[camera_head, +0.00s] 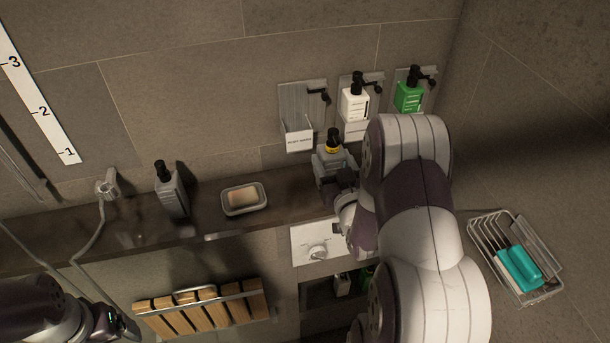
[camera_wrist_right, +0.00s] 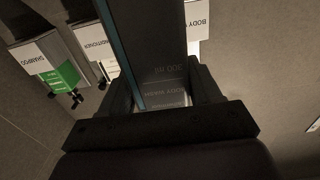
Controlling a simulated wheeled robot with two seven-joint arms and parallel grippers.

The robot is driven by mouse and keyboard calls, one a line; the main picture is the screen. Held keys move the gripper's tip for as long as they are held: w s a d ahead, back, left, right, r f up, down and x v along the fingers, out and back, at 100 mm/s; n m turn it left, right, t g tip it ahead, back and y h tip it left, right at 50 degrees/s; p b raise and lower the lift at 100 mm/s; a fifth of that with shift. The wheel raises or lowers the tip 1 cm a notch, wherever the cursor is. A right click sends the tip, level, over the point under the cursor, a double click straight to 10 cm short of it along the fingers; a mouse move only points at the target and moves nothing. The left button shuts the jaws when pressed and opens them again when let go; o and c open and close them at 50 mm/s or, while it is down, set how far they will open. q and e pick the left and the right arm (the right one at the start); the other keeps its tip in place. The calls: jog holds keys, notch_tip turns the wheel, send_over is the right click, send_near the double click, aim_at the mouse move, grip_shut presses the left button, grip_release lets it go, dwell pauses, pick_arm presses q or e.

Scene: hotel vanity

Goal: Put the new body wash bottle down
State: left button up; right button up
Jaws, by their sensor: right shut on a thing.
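The new body wash bottle (camera_head: 334,152), grey with a black pump and a yellow collar, is upright in my right gripper (camera_head: 340,180). It is at the wall shelf, just right of and below the body wash holder (camera_head: 299,138), which looks empty. I cannot tell whether its base touches the shelf. In the right wrist view my right gripper (camera_wrist_right: 163,95) is shut on the dark bottle (camera_wrist_right: 158,45), with "BODY WASH" lettering between the fingers. My arm hides part of the shelf. My left arm shows at lower left, its fingers out of view.
Another grey pump bottle (camera_head: 171,190) and a soap dish (camera_head: 244,208) stand on the shelf (camera_head: 211,207), with clear room between dish and gripper. White (camera_head: 354,103) and green (camera_head: 408,97) bottles sit in wall holders. A wire basket (camera_head: 545,290) is at right.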

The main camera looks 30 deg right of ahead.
jog(key=w+a+f, duration=0.1)
jog(key=f, duration=0.1)
jog(key=w+a+f+p, duration=0.1)
jog(key=w+f, duration=0.1)
jog(key=w+a+f+p, duration=0.1)
jog(key=f, duration=0.2)
jog(key=shift+w+a+f, duration=0.1)
jog(key=shift+w+a, duration=0.05)
jog(key=shift+a, duration=0.15)
jog(key=shift+d+f, duration=0.1)
jog(key=shift+d, duration=0.05)
jog(key=shift+a+f+b, duration=0.1)
jog(key=shift+a+b, duration=0.25)
jog(key=shift+a, duration=0.05)
jog(key=o, duration=0.9)
jog(key=shift+f, duration=0.1)
jog(key=o, duration=0.4)
pick_arm(q)
jog(key=shift+r, duration=0.95)
pick_arm(e)
jog(key=shift+d, duration=0.2)
